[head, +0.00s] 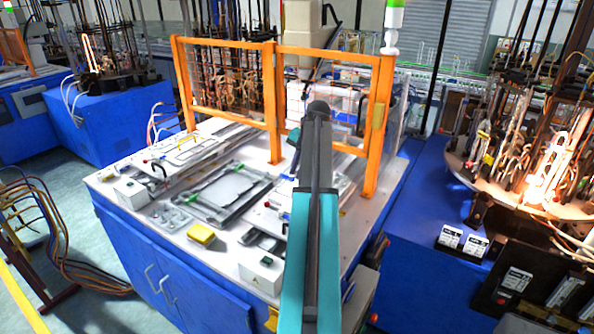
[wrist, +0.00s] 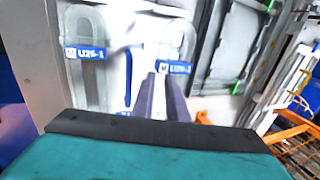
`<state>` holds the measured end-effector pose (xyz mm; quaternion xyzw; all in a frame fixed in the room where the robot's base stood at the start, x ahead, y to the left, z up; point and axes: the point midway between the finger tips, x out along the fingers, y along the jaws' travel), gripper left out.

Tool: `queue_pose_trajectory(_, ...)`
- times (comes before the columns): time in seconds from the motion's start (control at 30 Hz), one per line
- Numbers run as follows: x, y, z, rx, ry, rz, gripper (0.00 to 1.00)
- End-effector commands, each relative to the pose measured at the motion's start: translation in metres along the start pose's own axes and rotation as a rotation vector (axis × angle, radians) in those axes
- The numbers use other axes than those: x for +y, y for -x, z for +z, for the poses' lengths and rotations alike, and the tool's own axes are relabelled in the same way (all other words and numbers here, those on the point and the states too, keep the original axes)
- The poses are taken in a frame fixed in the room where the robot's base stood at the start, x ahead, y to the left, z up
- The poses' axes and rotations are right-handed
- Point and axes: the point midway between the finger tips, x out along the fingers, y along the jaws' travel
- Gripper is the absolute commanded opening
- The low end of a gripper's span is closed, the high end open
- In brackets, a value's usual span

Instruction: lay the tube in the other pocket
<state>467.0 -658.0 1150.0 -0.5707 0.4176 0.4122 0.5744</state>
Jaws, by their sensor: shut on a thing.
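In the wrist view my gripper (wrist: 162,82) reaches over a pale panel with two U-shaped pockets. The left pocket (wrist: 86,60) has a blue label reading U26-1. The fingers are close together, shut on the tube, which is too pale and blurred to make out apart from the panel. I cannot tell whether the tube touches the panel. In the head view my own arm hides the gripper and the pockets.
The white worktop (head: 222,245) carries a dark-framed tray (head: 225,190), a yellow box (head: 201,234) and a white box (head: 261,272). An orange guard frame (head: 275,105) stands along its back. A glowing burner machine (head: 530,185) is at the right.

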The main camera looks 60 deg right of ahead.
Motion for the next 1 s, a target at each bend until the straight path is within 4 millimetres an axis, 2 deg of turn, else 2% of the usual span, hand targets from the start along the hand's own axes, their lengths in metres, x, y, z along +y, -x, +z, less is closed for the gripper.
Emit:
queue_pose_trajectory(0.27,0.002,-0.006,0.000,0.000,0.000,0.000,0.00)
queue_pose_trajectory(1.0,0.014,-0.042,0.000,0.000,0.000,0.000,0.00)
